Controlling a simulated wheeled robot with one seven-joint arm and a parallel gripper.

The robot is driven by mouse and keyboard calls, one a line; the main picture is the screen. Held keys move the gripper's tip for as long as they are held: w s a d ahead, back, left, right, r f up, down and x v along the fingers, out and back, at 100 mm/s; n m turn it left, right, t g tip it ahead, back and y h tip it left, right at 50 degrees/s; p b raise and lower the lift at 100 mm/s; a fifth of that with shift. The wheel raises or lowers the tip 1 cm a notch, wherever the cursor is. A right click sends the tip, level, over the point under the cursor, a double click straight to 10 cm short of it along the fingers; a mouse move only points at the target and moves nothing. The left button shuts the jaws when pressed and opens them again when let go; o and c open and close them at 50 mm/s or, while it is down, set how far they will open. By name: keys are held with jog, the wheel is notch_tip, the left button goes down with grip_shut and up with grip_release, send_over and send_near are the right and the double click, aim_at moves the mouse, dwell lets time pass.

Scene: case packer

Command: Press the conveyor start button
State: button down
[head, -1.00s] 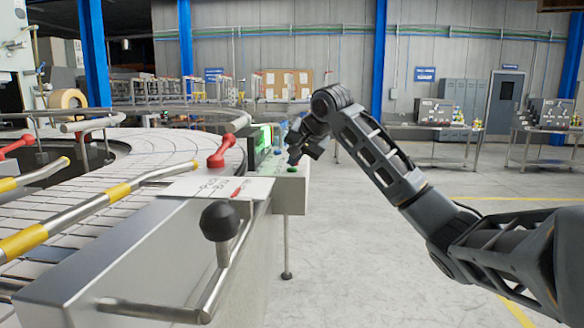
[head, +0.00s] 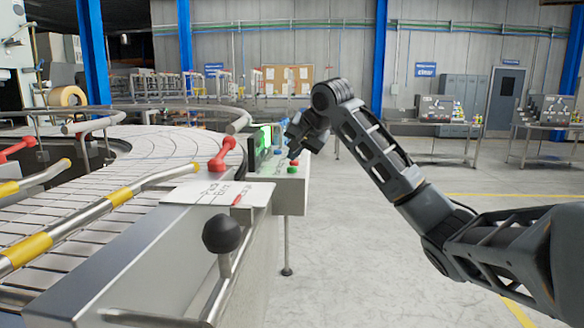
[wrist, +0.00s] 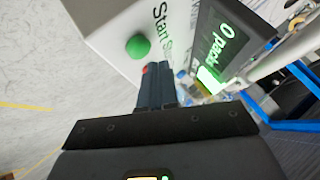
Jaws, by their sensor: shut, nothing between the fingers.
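The green start button (wrist: 138,46) sits on a light control box, beside the printed word "Start", in the wrist view. In the head view the green button (head: 292,169) is on the box's top face, near its front edge. A red button shows just beyond it (head: 295,162) and is partly hidden by my fingers in the wrist view (wrist: 146,69). My gripper (head: 292,156) is shut and empty, its fingers pointing down over the box near the red button. In the wrist view the fingertips (wrist: 153,66) lie beside the green button, not over it. Their exact height is unclear.
A lit green display (head: 265,138) stands behind the buttons. The curved conveyor (head: 140,160) with rails and red clamp handles fills the left. A black knob (head: 221,234) and a white card (head: 215,193) are nearer. The floor at right is clear.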

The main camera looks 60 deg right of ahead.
aim_at(295, 168)
jog(key=shift+r+p, duration=2.2)
jog(key=shift+r, duration=0.35)
jog(key=shift+f, duration=0.1)
